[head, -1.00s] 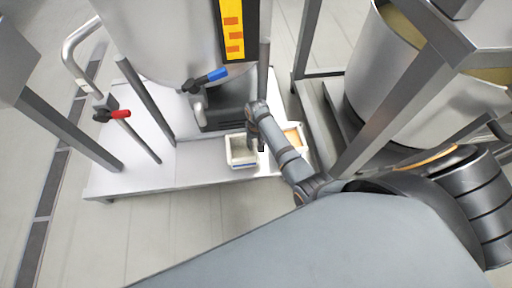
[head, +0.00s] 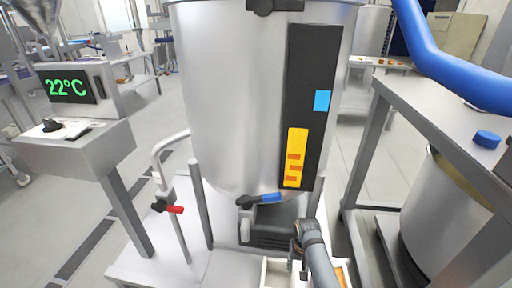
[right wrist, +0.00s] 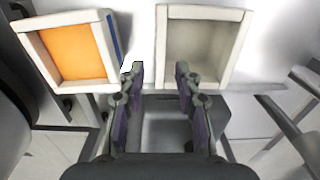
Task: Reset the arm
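My right arm comes up from the bottom of the head view, and its gripper (head: 302,272) is over the two small white boxes at the lower edge. In the right wrist view the gripper (right wrist: 159,72) has its two fingers apart with nothing between them. Beyond the fingertips are an empty white box (right wrist: 161,45) and, to the left, a white box with an orange filling (right wrist: 40,50). In the head view the boxes are partly cut off by the frame edge and hidden by my arm. My left gripper is not in view.
A large steel tank (head: 240,90) with a blue-handled valve (head: 262,198) stands close behind my right gripper. A red-handled valve (head: 174,209) is left of it. A steel table (head: 440,110) stands at the right, with a blue cap (head: 487,139). A 22°C display (head: 70,86) is at the left.

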